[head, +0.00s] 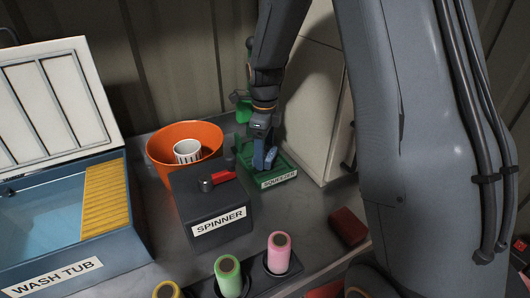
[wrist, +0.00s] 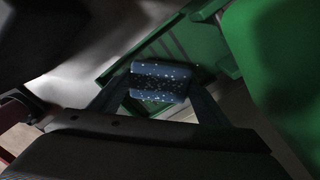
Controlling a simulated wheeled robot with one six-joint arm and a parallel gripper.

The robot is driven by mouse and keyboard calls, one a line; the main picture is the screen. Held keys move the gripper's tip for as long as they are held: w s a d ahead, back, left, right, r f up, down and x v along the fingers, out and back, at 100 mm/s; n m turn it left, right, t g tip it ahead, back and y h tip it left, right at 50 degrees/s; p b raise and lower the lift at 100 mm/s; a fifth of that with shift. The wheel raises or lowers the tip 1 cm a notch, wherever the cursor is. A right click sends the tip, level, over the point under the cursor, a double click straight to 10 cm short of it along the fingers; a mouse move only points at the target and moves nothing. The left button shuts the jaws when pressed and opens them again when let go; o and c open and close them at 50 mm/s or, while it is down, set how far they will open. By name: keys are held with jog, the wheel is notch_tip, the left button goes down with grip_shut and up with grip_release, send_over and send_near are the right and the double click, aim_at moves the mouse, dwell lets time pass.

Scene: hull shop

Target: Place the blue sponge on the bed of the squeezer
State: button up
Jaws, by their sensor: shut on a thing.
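My gripper (head: 262,150) is shut on the blue sponge (wrist: 158,82), which is speckled with white and sits between the two fingers in the wrist view. In the head view the sponge (head: 271,158) shows as a small blue piece at the fingertips. The green squeezer (head: 287,177), labelled SQUEEZER, stands directly below the gripper. Its green frame also shows behind the sponge in the wrist view (wrist: 190,40). I cannot tell whether the sponge touches the bed. The arm hides part of the squeezer.
The dark spinner box (head: 212,205) stands left of the squeezer, with an orange bucket (head: 160,158) behind it. A wash tub (head: 60,250) is at the left. A pale cabinet (head: 313,95) is close behind the squeezer. A red block (head: 347,227) lies at front right.

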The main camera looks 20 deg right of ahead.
jog(key=shift+f, duration=0.7)
jog(key=shift+f, duration=0.15)
jog(key=o, duration=0.9)
notch_tip(320, 180, up, 11)
jog(key=b, duration=0.3)
jog(key=s+f+n, duration=0.2)
jog(key=s+n, duration=0.4)
jog(key=n, duration=0.2)
jog(key=s+f+n+t, duration=0.1)
jog(key=s+f+n, duration=0.2)
jog(key=s+n, duration=0.3)
jog(key=s+f+n, duration=0.2)
jog(key=s+n, duration=0.5)
jog(key=n, duration=0.3)
jog(key=shift+f+n, duration=0.15)
jog(key=shift+n, duration=0.25)
